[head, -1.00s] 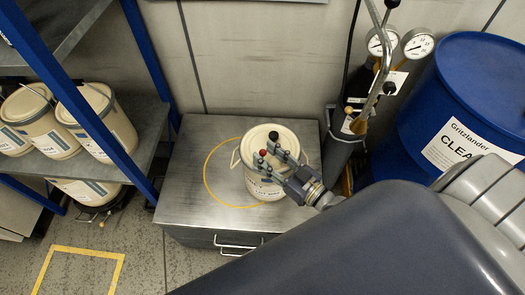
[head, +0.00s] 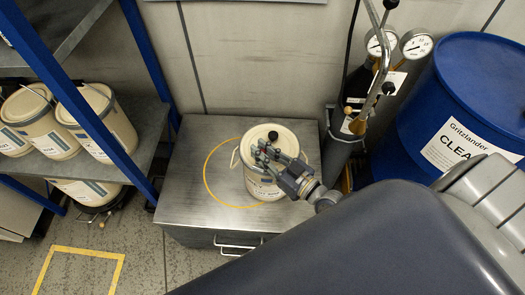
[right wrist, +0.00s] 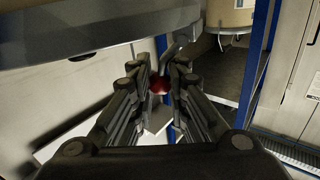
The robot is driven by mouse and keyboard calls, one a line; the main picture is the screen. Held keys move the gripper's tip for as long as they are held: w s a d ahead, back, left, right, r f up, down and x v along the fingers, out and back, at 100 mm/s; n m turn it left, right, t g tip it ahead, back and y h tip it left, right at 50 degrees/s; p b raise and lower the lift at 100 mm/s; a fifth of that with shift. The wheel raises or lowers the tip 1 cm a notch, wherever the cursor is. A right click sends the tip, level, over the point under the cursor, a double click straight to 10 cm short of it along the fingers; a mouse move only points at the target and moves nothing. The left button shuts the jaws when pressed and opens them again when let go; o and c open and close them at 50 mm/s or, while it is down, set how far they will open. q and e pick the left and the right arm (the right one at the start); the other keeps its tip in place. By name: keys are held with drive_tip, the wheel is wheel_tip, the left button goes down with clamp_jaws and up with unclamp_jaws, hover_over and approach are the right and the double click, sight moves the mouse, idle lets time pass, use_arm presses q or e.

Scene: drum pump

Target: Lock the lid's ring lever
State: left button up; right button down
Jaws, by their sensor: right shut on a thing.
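A cream pail (head: 266,190) with a label stands upright on the metal cabinet top, partly inside a yellow circle. Its lid (head: 288,138) has a black knob (head: 273,135) on top. My right gripper (head: 262,153) reaches over the pail from the right, at the lid's near left edge. In the right wrist view, its fingers (right wrist: 161,76) are shut on the ring lever's red knob (right wrist: 160,86). The lever's bent grey rod (right wrist: 181,44) runs up from the knob beside the grey rim (right wrist: 75,48). My left gripper is not in view.
The cabinet top (head: 190,150) is clear left of the pail. A shelf (head: 140,140) with more cream pails stands at the left. A blue drum (head: 475,90) and a pump with gauges (head: 417,44) stand at the right, close to my arm.

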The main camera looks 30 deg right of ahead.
drive_tip(key=shift+w+d+f+m+g+p, duration=0.1)
drive_tip(key=shift+d+f+m+g+p, duration=0.1)
drive_tip(key=shift+m+g+p, duration=0.35)
drive_tip(key=shift+w+d+f+m+p, duration=0.1)
drive_tip(key=shift+f+m+p, duration=0.05)
drive_tip(key=shift+m+p, duration=0.3)
drive_tip(key=shift+w+d+f+m+g, duration=0.15)
drive_tip(key=shift+f+m+g, duration=0.1)
drive_tip(key=shift+f+m, duration=0.35)
drive_tip(key=shift+r, duration=0.1)
drive_tip(key=c, duration=1.5)
unclamp_jaws()
drive_tip(key=shift+r, duration=0.1)
drive_tip(key=v, duration=1.2)
